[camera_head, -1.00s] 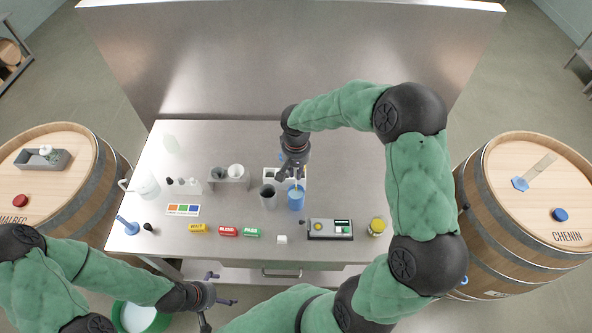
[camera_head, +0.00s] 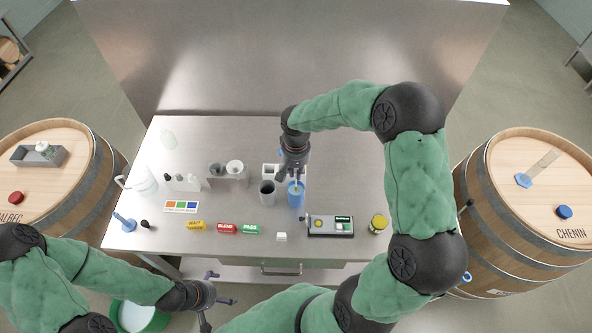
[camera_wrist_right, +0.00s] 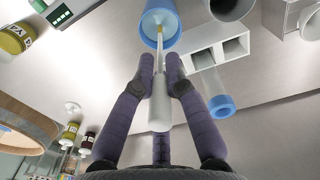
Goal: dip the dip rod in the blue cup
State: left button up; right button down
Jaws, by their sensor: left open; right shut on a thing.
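The blue cup (camera_head: 296,195) stands on the steel table, right of a grey cup. In the right wrist view the blue cup (camera_wrist_right: 160,20) is at the top, its opening facing the camera. My right gripper (camera_head: 291,172) is above the blue cup and shut on the dip rod (camera_wrist_right: 157,95). The rod has a thick white handle between the fingers, and its thin shaft reaches into the cup's opening. Whether the tip touches the bottom is hidden. My left gripper (camera_head: 222,289) is open and empty, low in front of the table.
A grey cup (camera_head: 267,188) stands close left of the blue cup, with a white block holder (camera_head: 270,170) behind. A control box (camera_head: 330,226) and a yellow-lidded jar (camera_head: 379,223) lie to the right. Coloured labelled blocks (camera_head: 227,228) line the front. The table's back right is clear.

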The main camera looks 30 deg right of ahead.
aim_at(296, 182)
jog(key=shift+f+b, duration=2.65)
jog(key=shift+f, duration=0.65)
jog(key=shift+r, duration=0.15)
jog(key=shift+r+p, duration=3.75)
jog(key=shift+r, duration=2.35)
